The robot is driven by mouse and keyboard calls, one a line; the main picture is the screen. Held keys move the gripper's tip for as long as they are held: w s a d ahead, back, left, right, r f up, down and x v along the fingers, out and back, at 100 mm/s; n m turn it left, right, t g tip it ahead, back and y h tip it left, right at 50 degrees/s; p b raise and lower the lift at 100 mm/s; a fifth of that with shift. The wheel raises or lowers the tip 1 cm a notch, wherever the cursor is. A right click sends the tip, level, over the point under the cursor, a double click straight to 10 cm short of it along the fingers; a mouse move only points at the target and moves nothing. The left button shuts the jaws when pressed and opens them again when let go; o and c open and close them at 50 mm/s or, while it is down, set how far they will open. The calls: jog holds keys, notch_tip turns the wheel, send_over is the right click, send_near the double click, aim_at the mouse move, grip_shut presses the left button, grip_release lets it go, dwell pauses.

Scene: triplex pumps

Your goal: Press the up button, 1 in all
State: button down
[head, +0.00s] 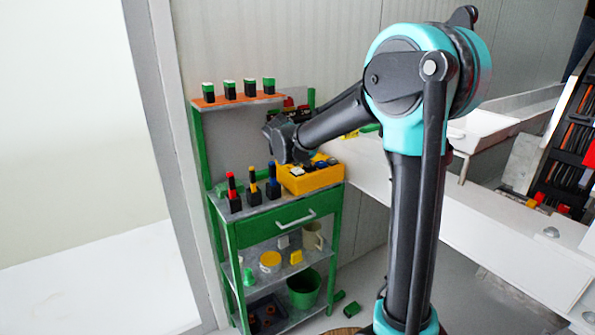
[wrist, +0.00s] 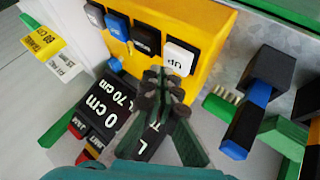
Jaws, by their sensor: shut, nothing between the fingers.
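The up button is a white square key (wrist: 180,57) marked "UP", upside down in the wrist view, at the end of a row on a yellow control box (wrist: 215,30). In the head view the yellow box (head: 318,181) sits on the right of the green cart's top. My gripper (wrist: 160,72) is shut and empty. Its fingertips show just beside the white button, over the box's edge in the picture. I cannot tell whether they touch the button. In the head view my gripper (head: 299,158) is low over the box and partly hides its keys.
Beside the white key are a black key (wrist: 147,40), a blue key (wrist: 117,24) and a grey key (wrist: 95,14). Several upright tools with coloured handles (head: 253,185) stand left of the box. An orange shelf (head: 236,100) with green-topped blocks is above. Black labelled blocks (wrist: 104,105) lie close by.

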aim_at(297, 170)
jog(key=shift+f, duration=0.25)
jog(key=shift+f, duration=0.5)
dwell(0.8)
jog(key=shift+r, duration=0.95)
jog(key=shift+r, duration=0.1)
jog(key=shift+r, duration=2.4)
jog(key=shift+d, duration=0.1)
